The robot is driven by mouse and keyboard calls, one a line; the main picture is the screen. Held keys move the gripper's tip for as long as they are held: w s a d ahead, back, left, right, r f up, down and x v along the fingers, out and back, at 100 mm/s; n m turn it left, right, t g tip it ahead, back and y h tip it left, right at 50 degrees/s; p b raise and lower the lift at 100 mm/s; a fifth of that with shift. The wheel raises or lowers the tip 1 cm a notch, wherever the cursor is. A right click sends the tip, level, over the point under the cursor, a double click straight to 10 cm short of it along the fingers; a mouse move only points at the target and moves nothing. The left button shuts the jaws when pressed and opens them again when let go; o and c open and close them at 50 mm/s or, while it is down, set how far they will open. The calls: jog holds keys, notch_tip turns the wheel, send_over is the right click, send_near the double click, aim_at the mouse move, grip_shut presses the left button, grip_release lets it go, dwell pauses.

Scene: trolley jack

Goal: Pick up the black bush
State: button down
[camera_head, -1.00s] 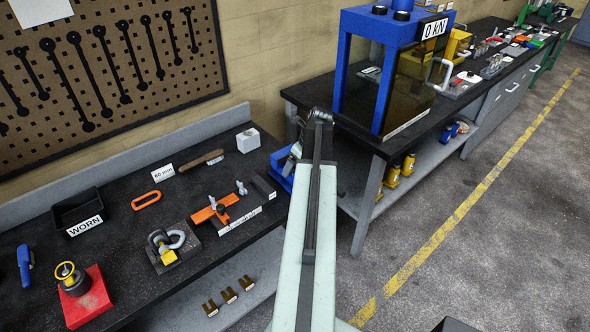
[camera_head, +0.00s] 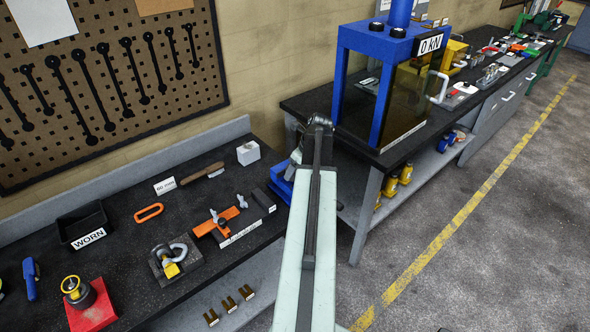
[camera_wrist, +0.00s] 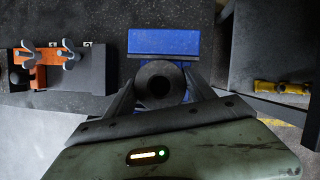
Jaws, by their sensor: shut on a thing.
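The black bush (camera_wrist: 160,84) is a dark ring with a round hole, seen end-on in the middle of the wrist view. My gripper (camera_wrist: 158,88) is shut on it, with one finger on each side. In the head view the blue bin (camera_head: 281,186) sits at the right end of the left bench, partly behind my arm. My arm hides the bush there, and I cannot tell its height over the bin.
An orange clamp fixture (camera_head: 217,222) and a dark block stand left of the bin. A black tray marked WORN (camera_head: 82,228) is farther left. The blue press (camera_head: 385,70) stands on the bench (camera_head: 440,115) to the right. The floor (camera_head: 470,260) at right is clear.

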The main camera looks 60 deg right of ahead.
notch_tip(320, 180, up, 3)
jog(key=shift+r+p, duration=0.1)
jog(key=shift+p, duration=0.85)
jog(key=shift+s+a+r, duration=0.1)
jog(key=shift+s+r, duration=0.05)
jog(key=shift+s, duration=0.05)
jog(key=s+a, duration=0.3)
jog(key=s, duration=0.6)
jog(key=s+a, duration=0.3)
jog(key=s, duration=0.6)
jog(key=shift+s+f, duration=0.15)
jog(key=shift+f, duration=0.15)
